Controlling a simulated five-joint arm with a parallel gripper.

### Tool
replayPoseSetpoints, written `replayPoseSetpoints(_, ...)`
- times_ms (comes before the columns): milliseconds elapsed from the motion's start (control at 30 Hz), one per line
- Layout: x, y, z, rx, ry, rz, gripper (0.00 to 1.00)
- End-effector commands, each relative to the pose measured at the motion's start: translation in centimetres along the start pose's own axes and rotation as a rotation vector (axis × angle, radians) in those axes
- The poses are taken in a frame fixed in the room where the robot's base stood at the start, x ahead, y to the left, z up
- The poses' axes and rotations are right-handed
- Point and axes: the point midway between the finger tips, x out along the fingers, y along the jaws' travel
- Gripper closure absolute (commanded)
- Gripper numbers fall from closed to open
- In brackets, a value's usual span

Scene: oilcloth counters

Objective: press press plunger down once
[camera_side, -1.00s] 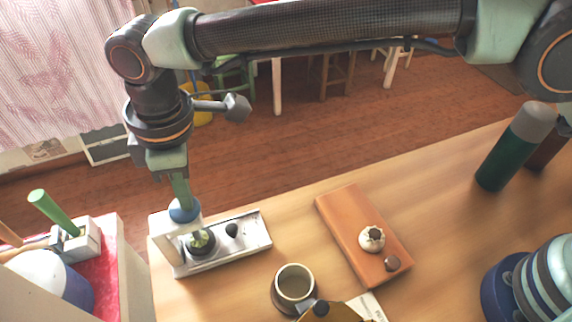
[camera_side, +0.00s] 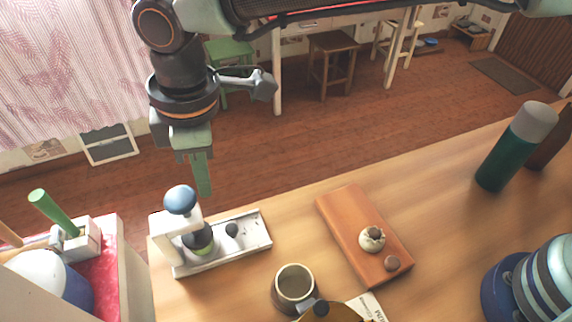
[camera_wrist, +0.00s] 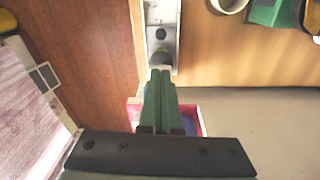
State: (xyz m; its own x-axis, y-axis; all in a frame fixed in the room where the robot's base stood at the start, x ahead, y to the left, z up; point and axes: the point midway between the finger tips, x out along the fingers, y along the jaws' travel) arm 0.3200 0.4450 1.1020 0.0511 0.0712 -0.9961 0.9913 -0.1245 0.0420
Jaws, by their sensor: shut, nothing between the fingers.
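The press has a white frame (camera_side: 165,226) on a pale metal base (camera_side: 255,236) at the counter's left end. Its plunger has a round blue knob (camera_side: 180,200), standing up above the frame. A dark green part (camera_side: 199,238) sits below it. My gripper (camera_side: 205,192) is shut and empty, pointing down, apart from the knob. In the side view its tips appear just above and right of the knob; the depth between them is hard to judge. In the wrist view the shut fingers (camera_wrist: 160,74) cover the knob, and the press base (camera_wrist: 162,12) shows beyond them.
A mug (camera_side: 294,288) stands right of the press. A green bottle (camera_side: 510,150) stands farther right. A red-topped counter (camera_side: 103,270) with a green-handled tool is at left.

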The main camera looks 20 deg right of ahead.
Motion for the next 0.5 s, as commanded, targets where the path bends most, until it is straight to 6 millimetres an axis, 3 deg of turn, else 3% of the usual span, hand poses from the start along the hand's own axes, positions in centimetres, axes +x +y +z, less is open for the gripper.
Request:
replayPoseSetpoints(300, -6.5, 0.1, -0.1, 0.000, 0.003, 0.002, 1.00)
replayPoseSetpoints(500, -9.4, 0.0, 0.0, 0.000, 0.000, 0.000, 1.00)
